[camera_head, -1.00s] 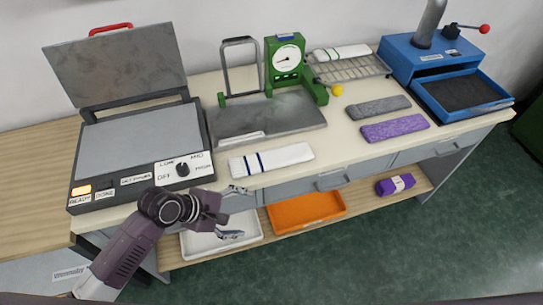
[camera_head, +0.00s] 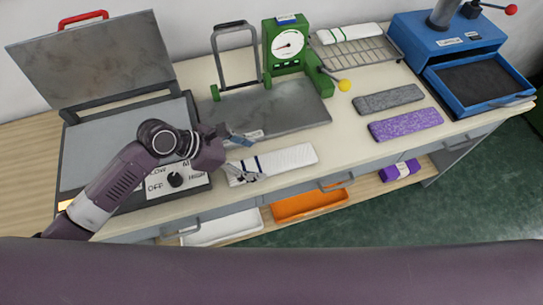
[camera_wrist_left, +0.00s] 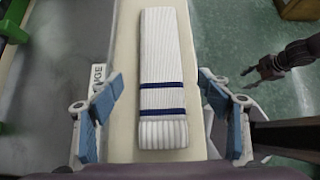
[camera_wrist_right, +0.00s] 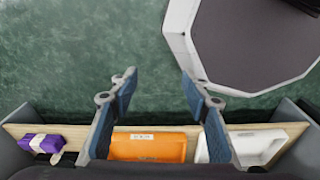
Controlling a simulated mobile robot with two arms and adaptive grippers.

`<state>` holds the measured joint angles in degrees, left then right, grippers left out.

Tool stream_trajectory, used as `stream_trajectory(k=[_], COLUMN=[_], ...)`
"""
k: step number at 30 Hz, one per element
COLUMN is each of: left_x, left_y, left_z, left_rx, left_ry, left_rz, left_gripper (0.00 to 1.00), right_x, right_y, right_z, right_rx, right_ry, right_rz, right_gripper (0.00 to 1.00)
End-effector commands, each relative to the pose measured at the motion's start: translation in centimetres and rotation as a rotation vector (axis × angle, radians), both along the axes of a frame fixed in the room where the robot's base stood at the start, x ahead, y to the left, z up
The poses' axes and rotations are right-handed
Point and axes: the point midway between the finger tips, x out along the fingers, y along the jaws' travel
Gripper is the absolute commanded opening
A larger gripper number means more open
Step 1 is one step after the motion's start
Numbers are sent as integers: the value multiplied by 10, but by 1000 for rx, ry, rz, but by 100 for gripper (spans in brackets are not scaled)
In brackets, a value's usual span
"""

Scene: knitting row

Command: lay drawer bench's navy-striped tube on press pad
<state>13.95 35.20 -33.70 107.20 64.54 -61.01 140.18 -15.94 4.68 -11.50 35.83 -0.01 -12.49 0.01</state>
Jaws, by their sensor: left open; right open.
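The navy-striped tube (camera_head: 290,158) is a flat white ribbed knit with two navy bands near its left end. It lies on the drawer bench's (camera_head: 352,150) front strip. My left gripper (camera_head: 243,156) is open over its banded end; in the left wrist view the tube (camera_wrist_left: 165,60) lies between the spread fingers, apart from both. The grey-lidded press stands open at the left, its flat grey pad (camera_head: 95,150) partly hidden by my left arm. A blue press at the right has a dark pad (camera_head: 475,85). My right gripper (camera_wrist_right: 158,85) is open and empty, over the floor.
A green dial scale (camera_head: 287,45) and a grey plate (camera_head: 290,108) stand behind the tube. Grey (camera_head: 388,98) and purple (camera_head: 405,124) knits lie to the right. A wire rack (camera_head: 355,54) holds another white tube. White (camera_head: 225,228) and orange (camera_head: 308,205) trays sit below.

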Motion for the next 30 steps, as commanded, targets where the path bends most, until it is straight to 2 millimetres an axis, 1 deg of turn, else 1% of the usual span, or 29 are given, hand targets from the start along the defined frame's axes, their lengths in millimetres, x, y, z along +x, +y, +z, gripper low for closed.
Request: stream_trajectory(k=[6,9,11,14,18,21,30], left_x=[8,11,13,14,14,14,14], left_y=[-21,-32,-36,-41,-42,-41,-41], left_z=[-15,-26,-31,-36,-38,-38,-38], left_rx=[-2,0,0,0,2,2,2], left_ry=[-1,-2,-3,-4,-5,-5,-5], left_rz=[1,-1,-1,0,-1,-1,-1], left_gripper=[71,71,71,71,71,71,38], right_x=[-37,-44,-43,-33,-14,-10,-21], right_y=[-2,-3,-2,-2,-1,0,0], right_z=[8,9,10,11,12,12,11], right_rx=[-3,-5,-4,-4,0,0,0], right_ry=[48,59,57,44,16,11,25], right_rz=[0,0,0,0,-1,-1,-2], right_gripper=[43,43,43,43,43,43,43])
